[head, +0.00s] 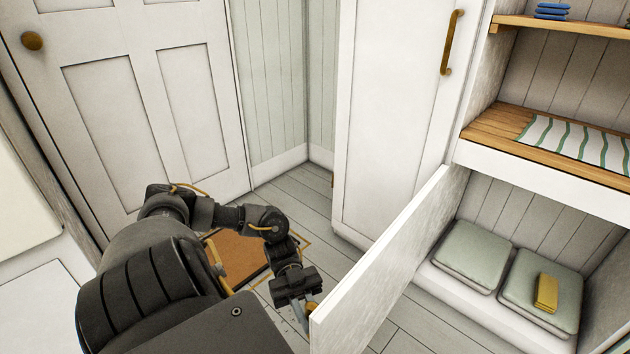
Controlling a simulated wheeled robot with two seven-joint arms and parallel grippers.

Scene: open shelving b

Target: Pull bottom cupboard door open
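The bottom cupboard door (385,258) is white and stands swung wide open, its free edge toward me, so the cupboard's inside shows on its right. My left gripper (304,312) is at the door's outer face, close to the free edge. A small brass-coloured piece (312,306), which looks like part of the door's handle, shows beside the fingers. The fingertips are small and partly hidden, so I cannot tell whether they are closed on it. My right gripper is not in view.
Inside the cupboard are two grey-green cushions (474,255) and a yellow object (545,292). Above is a wooden shelf with a striped cloth (575,142). A tall white cupboard (388,110) stands behind the open door. An orange-brown mat (238,255) lies on the floor beneath my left arm.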

